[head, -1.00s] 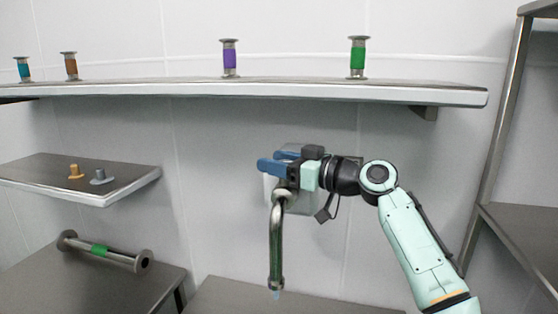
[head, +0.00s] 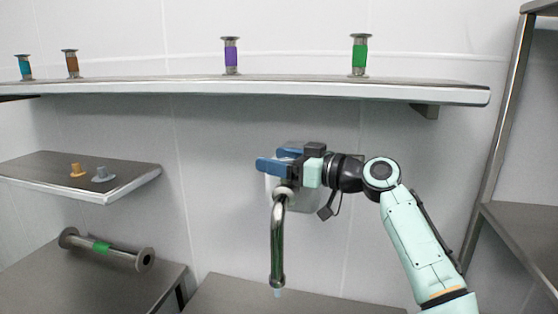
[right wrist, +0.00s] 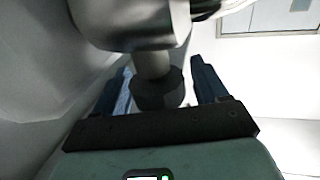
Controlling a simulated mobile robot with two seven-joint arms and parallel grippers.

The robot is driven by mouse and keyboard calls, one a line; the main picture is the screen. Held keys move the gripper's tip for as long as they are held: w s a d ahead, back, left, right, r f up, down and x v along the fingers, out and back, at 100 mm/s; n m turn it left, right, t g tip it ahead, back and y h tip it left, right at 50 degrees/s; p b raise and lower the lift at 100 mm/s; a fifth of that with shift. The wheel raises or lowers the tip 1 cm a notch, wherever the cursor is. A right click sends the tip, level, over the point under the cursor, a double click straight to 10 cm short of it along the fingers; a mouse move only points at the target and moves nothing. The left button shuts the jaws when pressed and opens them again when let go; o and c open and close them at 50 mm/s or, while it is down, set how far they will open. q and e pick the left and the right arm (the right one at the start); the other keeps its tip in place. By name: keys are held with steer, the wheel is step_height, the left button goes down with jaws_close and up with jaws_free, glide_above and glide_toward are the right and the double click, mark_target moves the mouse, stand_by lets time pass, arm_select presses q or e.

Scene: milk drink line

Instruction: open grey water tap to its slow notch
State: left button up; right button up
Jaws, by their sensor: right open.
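The water tap's curved grey metal spout (head: 277,240) hangs below my right gripper in the head view, with a small pale-blue bit under its mouth. My right gripper (head: 270,157) is open at the top of the tap, its blue fingers pointing left. In the right wrist view a dark faceted knob (right wrist: 160,88) on a short grey stem sits between the two blue fingers, with gaps showing at its sides. The larger grey tap body (right wrist: 135,22) is beyond it. The gripper hides the knob in the head view, so its notch cannot be read. My left gripper is out of view.
A long shelf (head: 250,91) above the gripper holds several colour-banded spools. A lower left shelf (head: 125,187) carries an orange and a grey small piece. A green-banded spool (head: 105,249) lies on the left table. A metal rack (head: 490,150) stands at right.

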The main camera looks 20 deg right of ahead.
steer(key=shift+s+d+f, duration=0.1)
steer(key=shift+s+d, duration=0.2)
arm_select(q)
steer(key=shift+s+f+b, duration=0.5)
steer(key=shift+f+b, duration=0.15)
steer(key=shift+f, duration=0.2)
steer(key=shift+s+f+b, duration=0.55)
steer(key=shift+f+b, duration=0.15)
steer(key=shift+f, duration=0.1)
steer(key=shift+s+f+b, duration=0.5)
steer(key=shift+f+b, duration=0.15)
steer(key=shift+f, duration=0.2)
arm_select(e)
steer(key=v, duration=1.2)
steer(key=shift+s, duration=0.25)
steer(key=shift+d, duration=0.15)
